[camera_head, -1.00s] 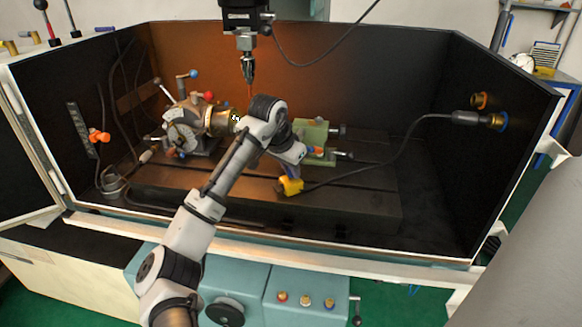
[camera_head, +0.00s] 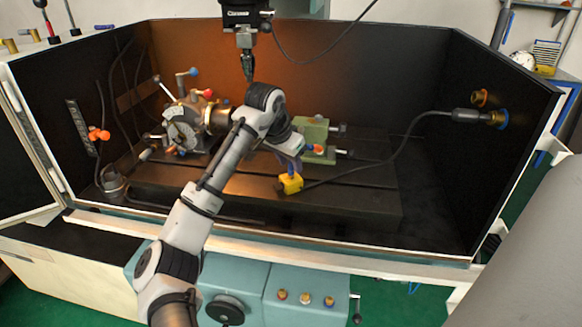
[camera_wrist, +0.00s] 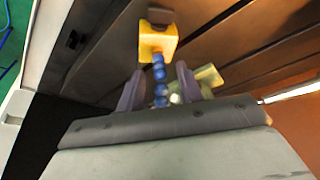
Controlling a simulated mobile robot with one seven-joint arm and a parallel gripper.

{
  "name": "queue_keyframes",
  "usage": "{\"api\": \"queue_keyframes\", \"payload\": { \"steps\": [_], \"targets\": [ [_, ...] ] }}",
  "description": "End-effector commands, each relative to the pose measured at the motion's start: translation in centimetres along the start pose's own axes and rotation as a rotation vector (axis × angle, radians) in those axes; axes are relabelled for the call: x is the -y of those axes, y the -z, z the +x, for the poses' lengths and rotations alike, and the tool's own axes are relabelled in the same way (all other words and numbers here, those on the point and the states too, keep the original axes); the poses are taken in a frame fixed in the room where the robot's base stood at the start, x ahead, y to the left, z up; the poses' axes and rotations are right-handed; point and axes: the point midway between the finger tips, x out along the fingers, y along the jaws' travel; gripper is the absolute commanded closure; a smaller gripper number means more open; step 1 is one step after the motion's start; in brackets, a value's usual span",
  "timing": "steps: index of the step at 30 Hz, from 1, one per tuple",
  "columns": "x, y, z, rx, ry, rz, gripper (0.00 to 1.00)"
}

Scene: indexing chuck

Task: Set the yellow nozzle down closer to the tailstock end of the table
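The yellow nozzle (camera_head: 290,184) is a yellow block with a short blue beaded stem. It appears to sit on the dark slotted table (camera_head: 360,205), in front of the green tailstock (camera_head: 311,131). In the wrist view the nozzle (camera_wrist: 158,40) is ahead, its blue beads running back between my fingers. My gripper (camera_head: 290,165) is just above and behind the block; in the wrist view its two purple fingers (camera_wrist: 159,72) stand apart, with gaps visible beside the beads. Whether the block rests fully flat is hard to tell.
The indexing chuck (camera_head: 190,125) with its levers stands left on the table. A black hose (camera_head: 405,150) runs from the nozzle to the right wall fitting. A spindle (camera_head: 246,55) hangs above. The table's right end is clear.

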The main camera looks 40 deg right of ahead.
Motion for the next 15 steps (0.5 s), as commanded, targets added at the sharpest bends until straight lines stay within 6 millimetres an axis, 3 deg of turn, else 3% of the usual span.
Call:
{"api": "queue_keyframes", "payload": {
  "steps": [9, 15],
  "targets": [
    [0.0, 0.0, -6.8, -0.002, 0.001, 0.0, 0.64],
    [0.0, 0.0, -9.3, -0.001, 0.0, 0.0, 0.64]
  ]
}}
